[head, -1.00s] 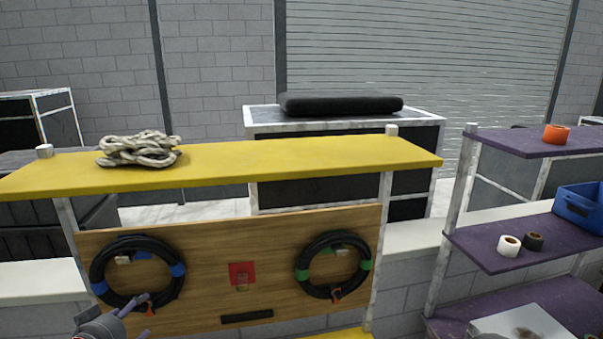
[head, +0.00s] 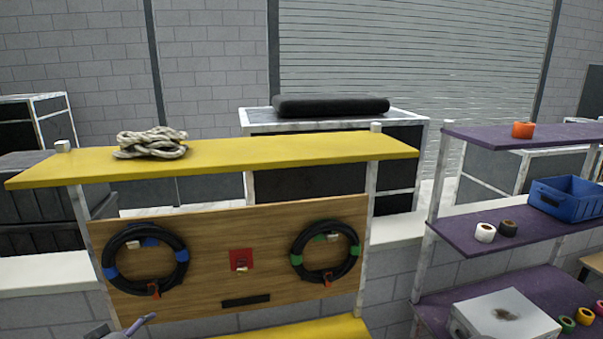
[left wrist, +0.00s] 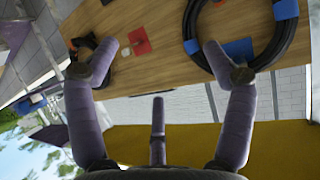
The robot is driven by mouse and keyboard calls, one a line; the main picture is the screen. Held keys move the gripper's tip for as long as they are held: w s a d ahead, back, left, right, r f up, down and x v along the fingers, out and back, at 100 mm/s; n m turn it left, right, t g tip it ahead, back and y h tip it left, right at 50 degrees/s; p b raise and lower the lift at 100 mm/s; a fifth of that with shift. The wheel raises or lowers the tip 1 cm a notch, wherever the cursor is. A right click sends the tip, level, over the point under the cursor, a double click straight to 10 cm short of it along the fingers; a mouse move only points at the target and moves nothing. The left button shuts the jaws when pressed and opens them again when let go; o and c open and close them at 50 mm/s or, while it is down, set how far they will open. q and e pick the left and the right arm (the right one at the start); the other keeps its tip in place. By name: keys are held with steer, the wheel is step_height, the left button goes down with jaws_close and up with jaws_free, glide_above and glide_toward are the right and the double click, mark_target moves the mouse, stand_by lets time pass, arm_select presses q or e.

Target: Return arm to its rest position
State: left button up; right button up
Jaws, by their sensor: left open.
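My left gripper (left wrist: 160,75) is open and empty in the left wrist view, its purple-grey fingers spread in front of the wooden board. Only its tip (head: 135,327) shows at the bottom left of the head view, below the left cable coil. The black coil with blue bands (head: 145,257) hangs on the wooden board (head: 215,285); it also shows at the top right of the left wrist view (left wrist: 196,28). A black coil with green bands (head: 325,251) hangs at the board's right. My right gripper is not in view.
A yellow shelf (head: 270,154) above the board holds a rope bundle (head: 152,143). A purple shelf unit (head: 470,230) at the right holds tape rolls (head: 485,232), a blue bin (head: 568,198) and a metal case (head: 503,318). A red patch (head: 241,258) is on the board.

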arm_select(q)
steer(key=s+d+f+n+g+h, duration=0.1)
steer(key=s+d+f+g, duration=0.1)
steer(key=d+f, duration=0.5)
steer(key=s+d+f+g+h, duration=0.1)
steer(key=d+f+g, duration=0.1)
steer(key=f, duration=0.9)
steer(key=s+d+f+n+g+h, duration=0.15)
steer(key=d+f, duration=0.35)
steer(key=f, duration=0.5)
steer(key=s+d+f+g, duration=0.4)
steer(key=s+d+f, duration=0.2)
steer(key=s+f, duration=0.3)
steer(key=s+d+f+g, duration=0.3)
steer(key=s+d+f, duration=0.35)
steer(key=s, duration=0.35)
step_height(320, 180, down, 19)
steer(key=w+b, duration=0.1)
steer(key=b, duration=1.9)
steer(key=shift+w+d, duration=0.25)
steer(key=shift+w, duration=0.15)
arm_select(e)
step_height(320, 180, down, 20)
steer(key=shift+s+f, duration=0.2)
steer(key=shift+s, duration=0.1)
